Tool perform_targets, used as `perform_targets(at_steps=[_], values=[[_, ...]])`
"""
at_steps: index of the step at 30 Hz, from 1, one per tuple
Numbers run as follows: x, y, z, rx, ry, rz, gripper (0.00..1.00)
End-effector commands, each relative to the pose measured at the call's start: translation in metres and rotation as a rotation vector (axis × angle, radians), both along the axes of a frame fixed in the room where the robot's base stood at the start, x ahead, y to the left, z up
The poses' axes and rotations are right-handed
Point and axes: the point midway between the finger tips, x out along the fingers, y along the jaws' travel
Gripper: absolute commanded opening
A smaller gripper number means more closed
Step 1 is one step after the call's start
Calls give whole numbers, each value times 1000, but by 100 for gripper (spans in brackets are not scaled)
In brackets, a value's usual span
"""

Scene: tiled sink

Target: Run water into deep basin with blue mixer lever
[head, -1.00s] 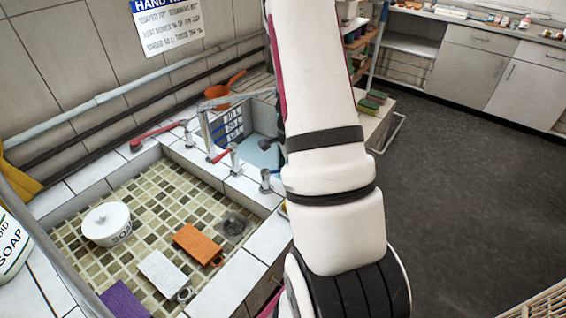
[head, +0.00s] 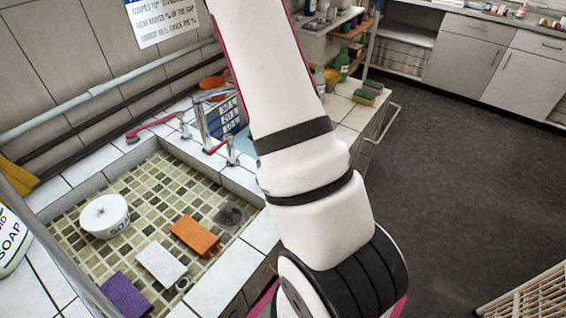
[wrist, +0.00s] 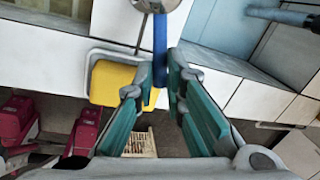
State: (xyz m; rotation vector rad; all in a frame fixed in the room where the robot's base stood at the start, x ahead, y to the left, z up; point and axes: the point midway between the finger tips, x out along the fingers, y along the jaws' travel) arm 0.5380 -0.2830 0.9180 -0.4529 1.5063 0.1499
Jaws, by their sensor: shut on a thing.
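The blue mixer lever (wrist: 160,42) hangs down from a round chrome mixer head (wrist: 157,4) in the wrist view. My gripper (wrist: 162,75), with teal fingers, is shut on the lower part of the lever, one finger on each side. Part of the deep basin (wrist: 225,28), pale blue inside, shows at the upper right of that view. In the head view my arm hides the gripper and the blue lever. There the deep basin shows only as a strip with litre marks (head: 228,113). I see no running water.
A yellow item (wrist: 112,82) lies left of my fingers.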

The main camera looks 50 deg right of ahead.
Motion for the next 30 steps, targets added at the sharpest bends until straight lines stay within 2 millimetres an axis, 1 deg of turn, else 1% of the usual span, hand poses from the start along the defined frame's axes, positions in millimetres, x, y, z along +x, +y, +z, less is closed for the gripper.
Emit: perform_targets(at_steps=[13,14,15,16,26,30], values=[[0,1,0,1,0,-7,0],[0,1,0,1,0,-6,18],[0,1,0,1,0,-6,27],[0,1,0,1,0,-6,32],[0,1,1,0,0,-6,32],[0,2,7,-1,-1,-4,32]])
